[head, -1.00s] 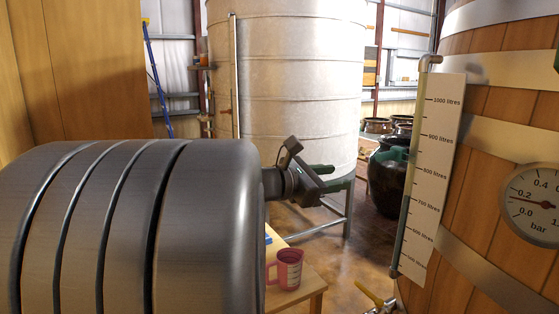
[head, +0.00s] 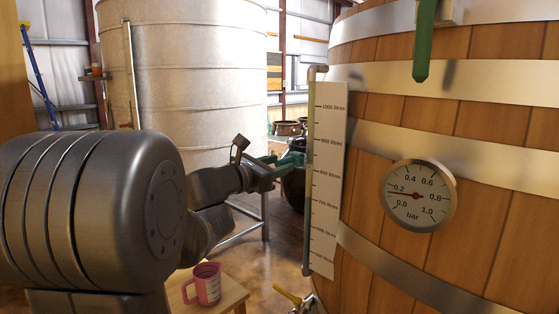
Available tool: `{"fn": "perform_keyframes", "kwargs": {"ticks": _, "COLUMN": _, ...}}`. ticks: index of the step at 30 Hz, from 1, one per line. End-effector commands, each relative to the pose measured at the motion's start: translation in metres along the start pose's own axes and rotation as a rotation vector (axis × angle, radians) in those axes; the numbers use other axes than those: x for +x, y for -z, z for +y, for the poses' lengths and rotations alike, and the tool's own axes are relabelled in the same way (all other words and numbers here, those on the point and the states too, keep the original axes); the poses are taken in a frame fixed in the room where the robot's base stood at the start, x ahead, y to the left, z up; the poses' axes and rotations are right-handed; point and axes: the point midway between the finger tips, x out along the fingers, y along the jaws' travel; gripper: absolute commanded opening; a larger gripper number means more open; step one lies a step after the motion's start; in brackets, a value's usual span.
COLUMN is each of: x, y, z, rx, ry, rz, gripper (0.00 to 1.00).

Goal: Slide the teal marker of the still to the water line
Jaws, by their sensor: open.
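The wooden vat (head: 480,120) with steel bands fills the right of the head view. A thin upright sight tube (head: 309,210) runs down its left side beside a white litre scale (head: 327,190). I cannot clearly pick out the teal marker; a teal-green patch left of the tube, near the 900 mark, may be part of the jar behind. The water line in the tube is too small to tell. My gripper (head: 287,160), with green fingers, is open and points right towards the tube, between the 800 and 900 marks. Whether it touches the tube cannot be told.
A round pressure gauge (head: 417,195) is on the vat's front, with a green strip (head: 424,45) above. A yellow-handled tap (head: 288,295) is low down. A pink jug (head: 206,284) stands on a wooden table (head: 232,290). A large metal tank (head: 190,75) stands behind.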

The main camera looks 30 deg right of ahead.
Motion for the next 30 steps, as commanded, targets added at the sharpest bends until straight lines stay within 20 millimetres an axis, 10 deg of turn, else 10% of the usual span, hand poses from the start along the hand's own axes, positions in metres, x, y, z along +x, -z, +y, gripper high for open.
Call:
{"fn": "perform_keyframes", "kwargs": {"ticks": 16, "x": 0.025, "y": 0.000, "z": 0.000, "rx": 0.000, "ry": 0.000, "rz": 0.000, "gripper": 0.41}}
{"fn": "perform_keyframes", "kwargs": {"ticks": 22, "x": 0.025, "y": 0.000, "z": 0.000, "rx": 0.000, "ry": 0.000, "rz": 0.000, "gripper": 0.02}}
{"fn": "perform_keyframes", "kwargs": {"ticks": 30, "x": 0.024, "y": 0.003, "z": -0.001, "rx": 0.000, "ry": 0.000, "rz": 0.000, "gripper": 0.00}}
